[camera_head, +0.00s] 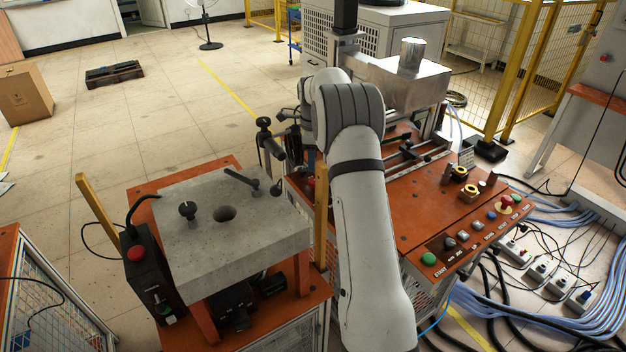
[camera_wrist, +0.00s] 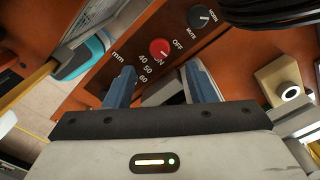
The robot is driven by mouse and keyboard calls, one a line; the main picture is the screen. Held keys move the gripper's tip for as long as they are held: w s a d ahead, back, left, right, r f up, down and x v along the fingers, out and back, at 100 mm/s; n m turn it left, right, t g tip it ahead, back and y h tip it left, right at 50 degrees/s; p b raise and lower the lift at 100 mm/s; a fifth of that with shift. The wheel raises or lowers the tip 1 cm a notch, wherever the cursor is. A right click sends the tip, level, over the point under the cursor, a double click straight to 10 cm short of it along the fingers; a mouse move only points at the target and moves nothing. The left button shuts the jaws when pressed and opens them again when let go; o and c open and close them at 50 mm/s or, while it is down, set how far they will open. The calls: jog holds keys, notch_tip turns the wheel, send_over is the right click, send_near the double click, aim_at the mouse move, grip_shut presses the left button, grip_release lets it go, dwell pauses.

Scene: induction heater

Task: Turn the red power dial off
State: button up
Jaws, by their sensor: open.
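The red power dial (camera_wrist: 160,48) sits on a dark label plate on an orange panel in the wrist view. The word OFF is printed to its right and ON just below it. A small pale mark shows on the dial, but its exact direction is too small to tell. My gripper (camera_wrist: 160,72) is open, with one blue-grey finger to the lower left of the dial and the other to the lower right. The fingers look apart from the dial, and nothing is between them.
A black knob (camera_wrist: 204,17) labelled MUTE sits up and right of the dial. Black cables (camera_wrist: 275,12) lie at the top right. In the head view, a grey block table (camera_head: 225,240) stands left of my arm and an orange bench with a button panel (camera_head: 475,232) stands right.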

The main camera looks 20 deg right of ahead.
aim_at(313, 181)
jog(key=shift+d+f+p, duration=0.1)
jog(key=shift+f+p, duration=0.7)
jog(key=shift+f, duration=3.1)
